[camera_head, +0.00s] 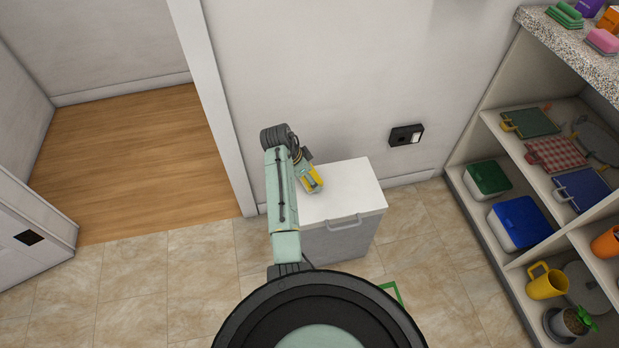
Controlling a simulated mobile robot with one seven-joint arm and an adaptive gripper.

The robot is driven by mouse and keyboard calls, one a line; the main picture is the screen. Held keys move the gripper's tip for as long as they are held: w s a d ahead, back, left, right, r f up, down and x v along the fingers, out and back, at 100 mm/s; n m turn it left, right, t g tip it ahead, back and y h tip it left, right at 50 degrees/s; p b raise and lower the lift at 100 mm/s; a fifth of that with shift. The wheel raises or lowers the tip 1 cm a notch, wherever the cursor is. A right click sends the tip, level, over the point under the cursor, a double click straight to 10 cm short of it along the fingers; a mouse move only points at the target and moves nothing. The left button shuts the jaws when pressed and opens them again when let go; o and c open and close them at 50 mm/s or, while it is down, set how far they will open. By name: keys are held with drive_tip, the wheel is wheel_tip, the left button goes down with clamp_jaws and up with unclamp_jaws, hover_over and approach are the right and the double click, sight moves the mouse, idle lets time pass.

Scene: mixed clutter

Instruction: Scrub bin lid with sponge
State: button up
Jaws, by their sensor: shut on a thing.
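My gripper (310,177) is over the left part of the lid, shut on a small yellow and pale green thing that looks like the sponge (314,184). I cannot tell whether the sponge touches the lid. My arm hides the bin's left side.
An open shelf unit (484,125) on the right holds boxes, boards, a yellow mug (546,281) and a plant. Sponges lie on its speckled top. A doorway with wooden floor (140,155) is at left. Tiles left of the bin are clear.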

wheel_tip(320, 180, up, 7)
drive_tip(key=p, duration=0.5)
drive_tip(key=shift+p, duration=0.4)
